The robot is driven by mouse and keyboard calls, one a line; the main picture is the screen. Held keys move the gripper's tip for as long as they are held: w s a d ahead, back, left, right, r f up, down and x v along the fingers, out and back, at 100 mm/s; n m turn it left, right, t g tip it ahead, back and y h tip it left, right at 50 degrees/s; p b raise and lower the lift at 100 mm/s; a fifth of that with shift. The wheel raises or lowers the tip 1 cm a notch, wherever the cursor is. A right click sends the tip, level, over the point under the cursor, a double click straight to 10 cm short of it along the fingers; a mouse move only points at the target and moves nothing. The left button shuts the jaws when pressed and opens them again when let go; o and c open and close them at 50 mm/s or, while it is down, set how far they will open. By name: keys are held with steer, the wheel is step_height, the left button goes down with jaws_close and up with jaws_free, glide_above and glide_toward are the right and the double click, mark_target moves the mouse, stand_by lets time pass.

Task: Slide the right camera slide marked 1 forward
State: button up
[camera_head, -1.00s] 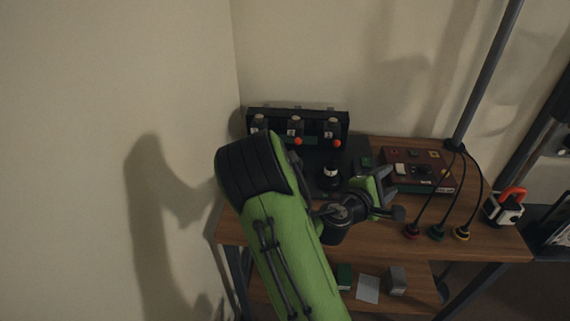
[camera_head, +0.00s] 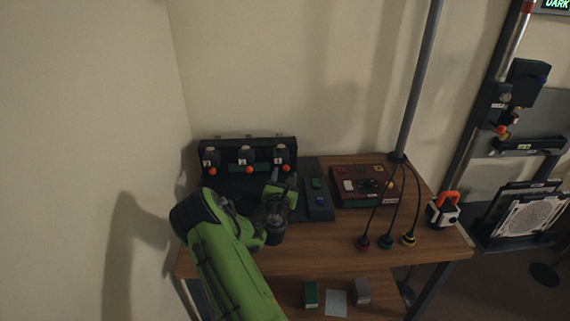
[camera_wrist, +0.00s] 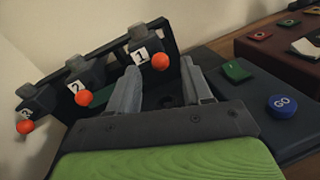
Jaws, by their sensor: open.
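The right camera slide marked 1 (camera_head: 281,155) stands at the right end of a dark rack (camera_head: 240,142), with an orange ball knob (camera_head: 280,169) low on its front. In the wrist view the slide's white 1 label (camera_wrist: 141,55) and orange knob (camera_wrist: 160,62) appear ahead, between and beyond the fingertips. Slide 2 (camera_head: 246,154) is in the middle and a third slide (camera_head: 208,156) is at the left, each with an orange knob. My gripper (camera_wrist: 160,75) is open and empty, in front of slide 1. I cannot tell whether a finger touches anything.
A dark panel with a blue GO button (camera_wrist: 283,103) and a green button (camera_wrist: 237,70) lies to the right. Beyond it are a brown control box (camera_head: 365,190), a grey pole (camera_head: 420,80) with hanging cables, and an orange-handled block (camera_head: 444,208). A wall is close on the left.

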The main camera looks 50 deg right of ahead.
mark_target(286, 170)
steer(key=x, duration=0.3)
steer(key=shift+w+d, duration=0.15)
steer(key=shift+d, duration=0.1)
steer(key=shift+f, duration=0.1)
jaws_close()
